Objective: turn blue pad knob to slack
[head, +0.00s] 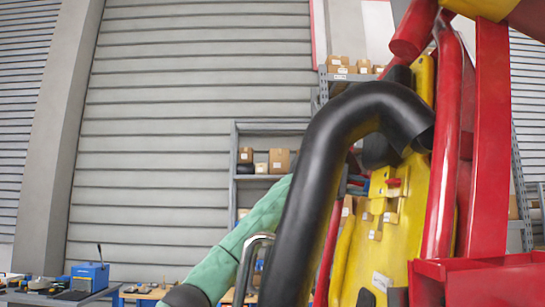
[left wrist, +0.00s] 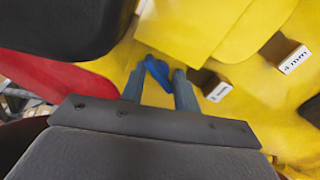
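The blue pad knob (left wrist: 157,70) shows in the left wrist view as a small blue elongated piece, set slantwise, in front of a yellow panel (left wrist: 110,65). My left gripper (left wrist: 160,72) has its two grey-blue fingers apart, one on each side of the knob near the tips. I cannot see a clear grip on it. In the head view my left gripper (head: 354,185) is small and partly hidden behind a thick black bent tube, with a bit of blue (head: 365,186) at its tips against the yellow panel (head: 412,225). My right gripper is not in view.
The black tube (head: 318,165) crosses in front of my green left arm. A red lever (head: 394,182) sits right of the fingers. Red frame members (head: 490,130) stand at the right. Labelled blocks (left wrist: 292,58), one marked "4 mm", are on the yellow panel.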

